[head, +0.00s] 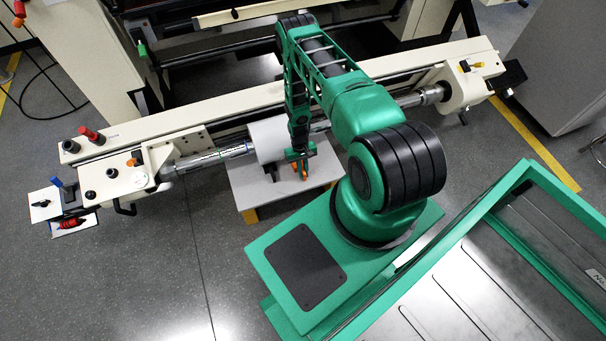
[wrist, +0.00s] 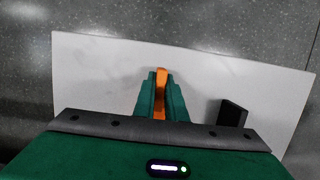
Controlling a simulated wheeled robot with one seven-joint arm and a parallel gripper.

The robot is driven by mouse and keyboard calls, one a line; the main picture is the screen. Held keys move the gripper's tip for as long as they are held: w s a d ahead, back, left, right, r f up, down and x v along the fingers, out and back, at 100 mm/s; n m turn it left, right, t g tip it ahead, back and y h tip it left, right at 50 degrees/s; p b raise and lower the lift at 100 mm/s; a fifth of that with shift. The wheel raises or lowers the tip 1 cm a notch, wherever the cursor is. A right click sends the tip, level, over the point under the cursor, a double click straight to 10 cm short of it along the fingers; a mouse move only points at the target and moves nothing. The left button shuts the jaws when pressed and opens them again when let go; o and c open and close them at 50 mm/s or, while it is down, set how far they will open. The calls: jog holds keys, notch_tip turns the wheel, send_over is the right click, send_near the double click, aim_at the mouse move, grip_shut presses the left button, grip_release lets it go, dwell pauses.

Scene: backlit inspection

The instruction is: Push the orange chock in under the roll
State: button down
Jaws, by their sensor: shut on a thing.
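The orange chock (wrist: 161,80) stands between the green fingers of my gripper (wrist: 161,100) in the wrist view, and the fingers are shut on it. In the head view my gripper (head: 298,158) reaches down at the front of the platform, with a bit of the orange chock (head: 303,171) showing at its tips. The white roll (head: 268,140) lies on a shaft just behind and left of my gripper. My arm hides part of the roll, and the roll does not show in the wrist view. I cannot tell whether the chock touches the roll.
The pale platform (head: 243,191) lies under the roll and gripper. A black block (wrist: 233,112) stands on it, right of the chock in the wrist view. The cream machine beam (head: 200,118) runs behind. Bare platform lies on both sides of the chock.

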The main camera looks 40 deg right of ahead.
jog(key=shift+w+d, duration=0.2)
jog(key=shift+w, duration=0.45)
jog(key=c, duration=1.7)
grip_release()
jog(key=v, duration=1)
jog(key=shift+w+r, duration=0.2)
jog(key=shift+r, duration=0.1)
